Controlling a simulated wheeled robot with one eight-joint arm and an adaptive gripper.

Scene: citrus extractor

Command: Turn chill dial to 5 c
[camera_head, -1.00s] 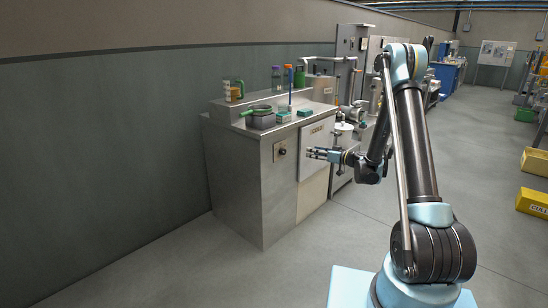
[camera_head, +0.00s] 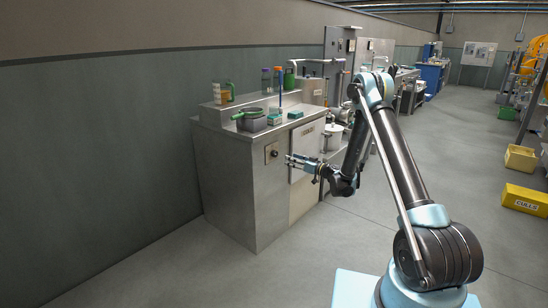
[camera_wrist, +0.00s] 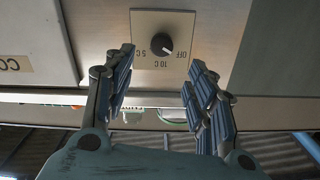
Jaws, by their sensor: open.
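The chill dial is a round black knob (camera_wrist: 162,43) on a pale square plate (camera_wrist: 143,22) in the wrist view, which shows it upside down. The plate reads OFF, 10 C and 5 C. The knob's light pointer mark points down-right, toward OFF. In the head view the dial (camera_head: 274,154) is on the front of the steel cabinet (camera_head: 225,180). My gripper (camera_head: 290,160) is just right of the dial there, apart from it. In the wrist view my gripper (camera_wrist: 162,72) is open and empty, its fingers spread below and either side of the knob.
A pale door panel (camera_head: 308,150) is right of the dial. A grey pot (camera_head: 252,120), bottles and small boxes stand on the cabinet top. Yellow bins (camera_head: 523,200) are far right. The floor in front of the cabinet is clear.

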